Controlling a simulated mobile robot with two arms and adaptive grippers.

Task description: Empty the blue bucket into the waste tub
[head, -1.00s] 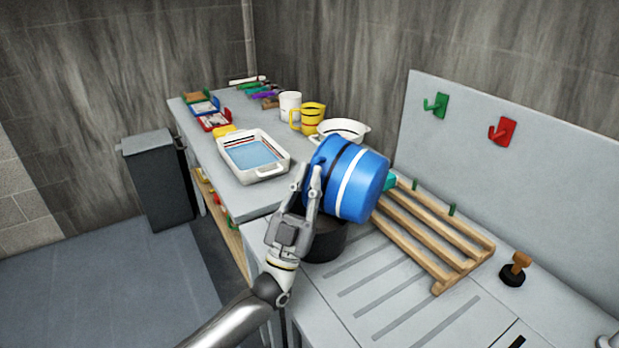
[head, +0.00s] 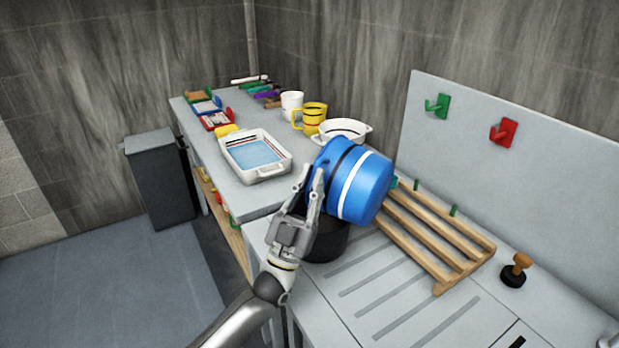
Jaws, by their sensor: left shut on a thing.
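The blue bucket (head: 366,190) with a white stripe and a dark stripe is in the middle of the head view. It is tilted, with its base toward the upper right, above a black tub (head: 328,246) that stands on the grey counter. My left gripper (head: 311,186) is shut on the bucket at its left side. The bucket's mouth and contents are hidden from this side, and the bucket and my gripper cover much of the black tub. I cannot tell whether anything is pouring. My right gripper is not in view.
A wooden slatted rack (head: 437,240) lies right of the bucket. A white tray (head: 270,173) with blue inside, a yellow cup (head: 314,119) and a white bowl (head: 355,128) stand behind. A brown-handled stamp (head: 516,270) is at right. The grooved counter front (head: 400,300) is clear.

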